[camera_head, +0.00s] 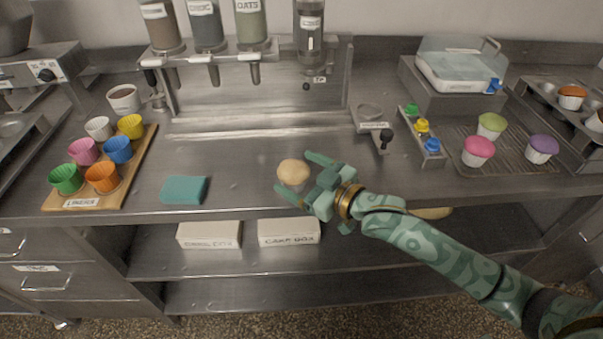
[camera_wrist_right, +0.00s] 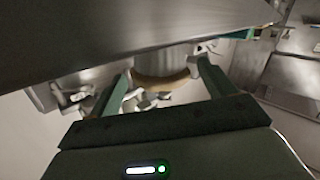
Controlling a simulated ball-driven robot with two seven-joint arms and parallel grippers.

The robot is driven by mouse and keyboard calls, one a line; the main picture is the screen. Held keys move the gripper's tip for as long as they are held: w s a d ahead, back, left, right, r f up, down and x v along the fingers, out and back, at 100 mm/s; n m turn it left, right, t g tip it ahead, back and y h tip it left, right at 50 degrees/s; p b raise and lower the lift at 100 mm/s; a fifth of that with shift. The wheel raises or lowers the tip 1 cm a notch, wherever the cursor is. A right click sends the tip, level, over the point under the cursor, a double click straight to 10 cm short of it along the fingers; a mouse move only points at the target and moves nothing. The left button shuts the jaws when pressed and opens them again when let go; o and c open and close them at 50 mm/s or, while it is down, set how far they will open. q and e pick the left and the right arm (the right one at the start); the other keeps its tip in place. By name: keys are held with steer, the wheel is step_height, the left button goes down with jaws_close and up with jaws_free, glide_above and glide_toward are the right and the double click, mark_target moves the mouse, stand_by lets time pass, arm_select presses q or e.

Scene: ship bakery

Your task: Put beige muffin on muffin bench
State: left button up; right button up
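The beige muffin (camera_head: 293,172) has a domed top and stands near the front edge of the steel counter. My right gripper (camera_head: 296,174) reaches in from the right with its fingers spread, one on the far side of the muffin and one on the near side. The muffin sits at the mouth of the fingers; contact is not clear. In the right wrist view the fingers (camera_wrist_right: 163,80) are apart, with a tan curved edge between them. No label marks a muffin bench; pink (camera_head: 478,151), green (camera_head: 490,125) and purple (camera_head: 541,148) muffins stand on a dark rack (camera_head: 502,163) at right. My left gripper is out of view.
A teal sponge (camera_head: 184,190) lies left of the muffin. A wooden board (camera_head: 134,172) holds coloured liners. A strip with coloured knobs (camera_head: 421,133) and a scale (camera_head: 455,75) stand near the rack. Dispensers (camera_head: 249,25) stand behind. Boxes (camera_head: 289,232) sit on the shelf below.

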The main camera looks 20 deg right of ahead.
steer(key=p+v, duration=0.2)
steer(key=v, duration=1)
steer(key=shift+p, duration=0.4)
steer(key=shift+r, duration=0.1)
